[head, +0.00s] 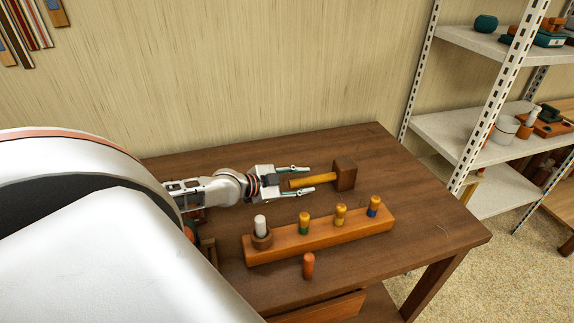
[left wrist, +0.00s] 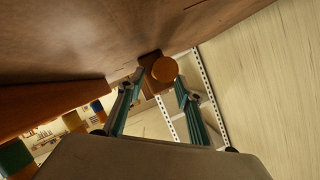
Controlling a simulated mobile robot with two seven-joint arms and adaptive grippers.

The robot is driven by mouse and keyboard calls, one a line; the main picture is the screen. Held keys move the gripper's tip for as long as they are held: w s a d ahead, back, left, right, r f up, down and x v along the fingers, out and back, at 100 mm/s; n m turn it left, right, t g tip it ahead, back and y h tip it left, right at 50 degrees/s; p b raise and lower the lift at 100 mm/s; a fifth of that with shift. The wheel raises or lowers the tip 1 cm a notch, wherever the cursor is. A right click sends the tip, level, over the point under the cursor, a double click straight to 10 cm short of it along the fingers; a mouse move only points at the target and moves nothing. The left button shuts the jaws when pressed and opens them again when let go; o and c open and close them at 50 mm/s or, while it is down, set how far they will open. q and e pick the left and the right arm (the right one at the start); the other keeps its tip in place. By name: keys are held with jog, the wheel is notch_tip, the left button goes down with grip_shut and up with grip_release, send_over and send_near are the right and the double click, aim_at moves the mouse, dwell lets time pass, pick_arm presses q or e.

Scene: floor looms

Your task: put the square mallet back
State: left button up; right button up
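The square mallet has a dark brown block head (head: 345,174) and a yellow-orange handle (head: 314,181); it is on the brown table with the handle towards my left gripper. My left gripper (head: 305,179) is open, its two fingers on either side of the handle's end, with a gap showing. In the left wrist view the round handle end (left wrist: 165,69) faces the camera between the fingertips, with the block head (left wrist: 150,60) partly hidden behind it. I cannot tell whether either finger touches the handle. My right gripper is not in view.
An orange-brown rack (head: 290,240) with several coloured pegs lies in front of the mallet. An orange peg (head: 308,265) stands before it. A metal shelf unit (head: 485,40) stands at the right. The table's back right (head: 390,150) is clear.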

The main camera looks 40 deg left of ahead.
pick_arm(q)
jog(key=shift+p+v, duration=0.5)
jog(key=shift+v, duration=2.75)
jog(key=shift+w+r, duration=0.1)
jog(key=shift+w, duration=0.05)
